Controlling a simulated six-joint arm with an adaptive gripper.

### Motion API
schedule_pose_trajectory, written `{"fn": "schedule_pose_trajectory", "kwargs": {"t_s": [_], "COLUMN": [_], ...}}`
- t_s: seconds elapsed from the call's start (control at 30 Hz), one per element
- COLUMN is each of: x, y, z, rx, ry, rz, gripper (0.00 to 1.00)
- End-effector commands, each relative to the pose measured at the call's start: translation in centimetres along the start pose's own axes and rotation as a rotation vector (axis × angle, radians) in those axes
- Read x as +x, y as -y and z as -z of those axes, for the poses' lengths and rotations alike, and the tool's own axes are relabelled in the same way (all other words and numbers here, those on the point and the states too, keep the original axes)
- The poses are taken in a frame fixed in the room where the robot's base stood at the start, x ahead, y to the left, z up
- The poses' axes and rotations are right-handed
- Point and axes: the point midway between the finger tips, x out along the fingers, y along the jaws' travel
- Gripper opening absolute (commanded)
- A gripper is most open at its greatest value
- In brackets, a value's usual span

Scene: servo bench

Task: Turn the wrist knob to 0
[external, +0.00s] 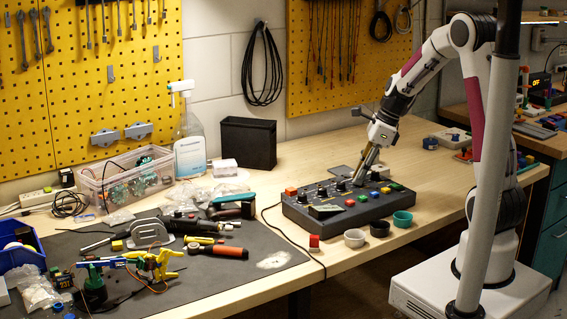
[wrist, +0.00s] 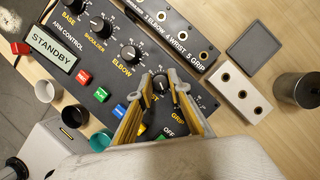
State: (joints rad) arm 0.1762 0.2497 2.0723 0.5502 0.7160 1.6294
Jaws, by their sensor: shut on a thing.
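The control box (external: 300,221) is dark, with a row of black knobs and several coloured buttons, and sits on the wooden bench. The wrist knob (wrist: 158,84) is black with a pale pointer mark; it stands between my fingertips, and its label and scale are partly covered by the fingers. My gripper (wrist: 160,78) points down and is shut on the wrist knob. In the external view my gripper (external: 361,179) reaches down to the right part of the box, and the knob is hard to make out. The elbow knob (wrist: 129,52) is beside it, free.
A STANDBY display (wrist: 52,47) is on the box. A white block with holes (wrist: 240,91), a grey square plate (wrist: 255,49) and a metal cylinder (wrist: 299,89) lie beyond it. White (external: 355,238), black (external: 380,229) and teal (external: 402,219) cups stand along its front.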

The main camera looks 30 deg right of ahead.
Motion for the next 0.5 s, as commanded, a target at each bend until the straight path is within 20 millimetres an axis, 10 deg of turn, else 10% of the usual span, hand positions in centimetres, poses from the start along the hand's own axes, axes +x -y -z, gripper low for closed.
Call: {"fn": "schedule_pose_trajectory", "kwargs": {"t_s": [0.5], "x": [-0.03], "y": [0.25], "z": [-0.10], "rx": [-0.344], "ry": [0.001], "rz": [-0.140], "gripper": [0.00]}}
